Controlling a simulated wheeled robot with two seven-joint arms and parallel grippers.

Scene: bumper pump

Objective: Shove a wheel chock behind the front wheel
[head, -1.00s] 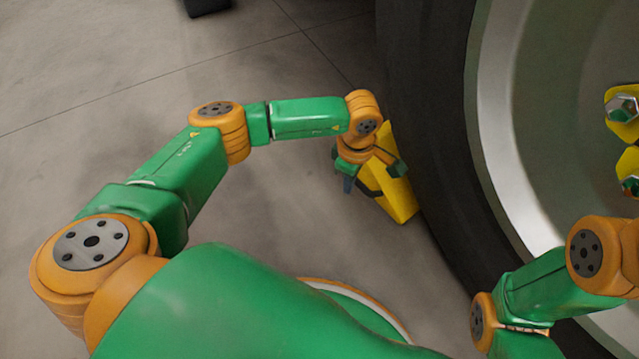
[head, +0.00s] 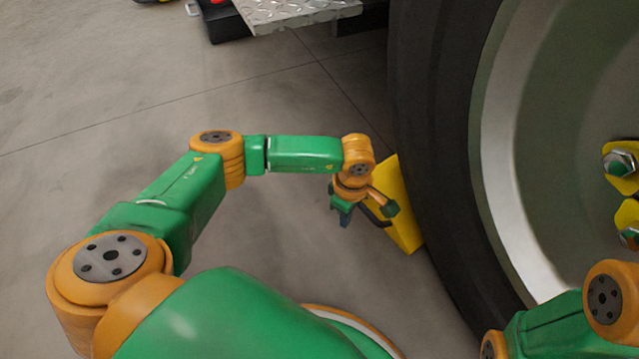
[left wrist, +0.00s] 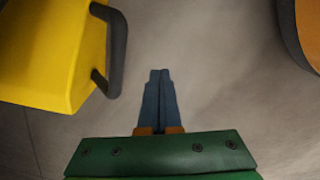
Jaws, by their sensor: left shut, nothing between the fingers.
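The yellow wheel chock (head: 403,215) stands on the floor against the tread of the big dark tyre (head: 437,150). It has a dark handle on its side; in the left wrist view the chock (left wrist: 45,50) and its handle (left wrist: 115,50) fill the upper left. My left gripper (head: 345,220) is just left of the chock, pointing down. In the left wrist view its blue fingers (left wrist: 157,98) are together and empty, apart from the handle. My arm hides part of the chock in the head view. My right arm shows at the lower right, but its gripper is out of view.
A metal tread-plate step (head: 290,12) juts out at the top, with a black object (head: 225,24) beside it. The wheel's pale rim (head: 510,190) and yellow-marked nuts (head: 620,163) are at the right. The concrete floor at the left is clear.

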